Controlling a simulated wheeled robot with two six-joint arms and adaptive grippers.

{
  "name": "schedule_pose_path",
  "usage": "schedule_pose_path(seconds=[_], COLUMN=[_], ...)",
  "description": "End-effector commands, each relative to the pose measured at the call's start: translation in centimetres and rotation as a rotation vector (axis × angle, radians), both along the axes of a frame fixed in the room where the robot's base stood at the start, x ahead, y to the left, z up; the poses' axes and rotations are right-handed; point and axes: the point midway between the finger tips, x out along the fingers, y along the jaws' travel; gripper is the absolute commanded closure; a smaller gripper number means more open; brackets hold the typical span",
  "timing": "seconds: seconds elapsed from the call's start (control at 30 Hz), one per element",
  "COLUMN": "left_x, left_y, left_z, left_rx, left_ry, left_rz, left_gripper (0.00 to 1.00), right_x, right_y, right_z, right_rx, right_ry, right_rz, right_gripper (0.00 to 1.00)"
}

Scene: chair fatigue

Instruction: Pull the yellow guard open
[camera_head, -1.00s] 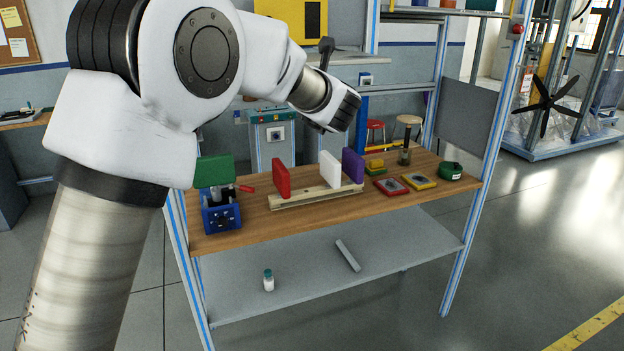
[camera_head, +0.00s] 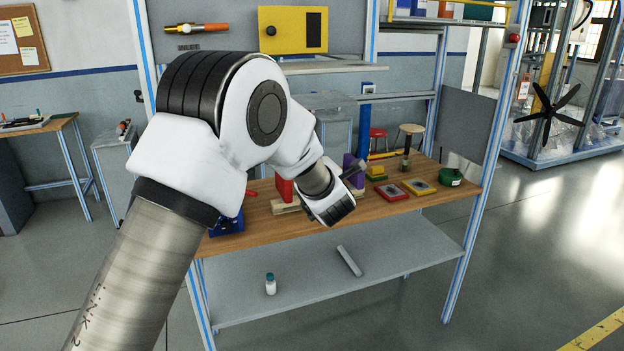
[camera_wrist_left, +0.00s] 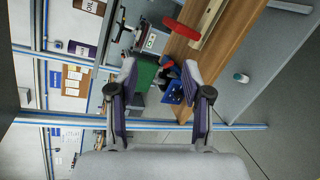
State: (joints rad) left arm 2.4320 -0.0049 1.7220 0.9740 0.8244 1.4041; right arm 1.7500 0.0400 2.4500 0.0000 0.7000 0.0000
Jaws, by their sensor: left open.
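The yellow guard (camera_head: 293,30) is a flat yellow panel with a dark knob on its left and a dark slot on its right. It is mounted at the back above the bench, in the head view only. My left arm crosses the head view, its wrist end over the bench, lower than the guard. The fingers are hidden there. In the left wrist view my left gripper (camera_wrist_left: 160,66) is open and empty. A green block (camera_wrist_left: 143,72) and a blue device (camera_wrist_left: 173,89) show beyond its fingers. The right gripper is in neither view.
The wooden bench (camera_head: 290,233) carries a red block (camera_head: 284,188), a purple block, small red and yellow trays (camera_head: 419,187) and a green round container (camera_head: 450,177). An upright blue-edged frame post (camera_head: 465,243) stands at right. A small bottle (camera_head: 270,284) is on the lower shelf.

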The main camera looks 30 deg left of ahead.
Motion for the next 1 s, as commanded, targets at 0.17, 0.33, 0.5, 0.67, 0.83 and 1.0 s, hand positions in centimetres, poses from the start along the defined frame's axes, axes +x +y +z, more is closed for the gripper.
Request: schedule_pose_path(seconds=[0.17,0.33,0.5,0.67,0.83,1.0], left_x=[0.0,0.0,0.0,-0.7,-6.3,-15.7], left_y=[0.0,0.0,0.0,0.2,-0.1,-1.9], left_z=[0.0,0.0,-0.7,-8.5,-22.6,-35.0], left_rx=[0.001,0.000,0.000,-0.004,0.027,0.159], left_ry=[0.002,0.000,0.010,0.125,0.409,0.805], left_rz=[-0.001,0.000,0.000,0.004,-0.059,-0.303], left_gripper=[0.51,0.51,0.51,0.51,0.51,0.51], right_x=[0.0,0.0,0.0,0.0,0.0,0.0], right_y=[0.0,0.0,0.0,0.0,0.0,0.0], right_z=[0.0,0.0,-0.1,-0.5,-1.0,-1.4], right_rx=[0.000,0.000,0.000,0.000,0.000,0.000], right_ry=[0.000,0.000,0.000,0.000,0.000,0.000], right_rz=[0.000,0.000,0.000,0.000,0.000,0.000], right_gripper=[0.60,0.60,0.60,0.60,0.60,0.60])
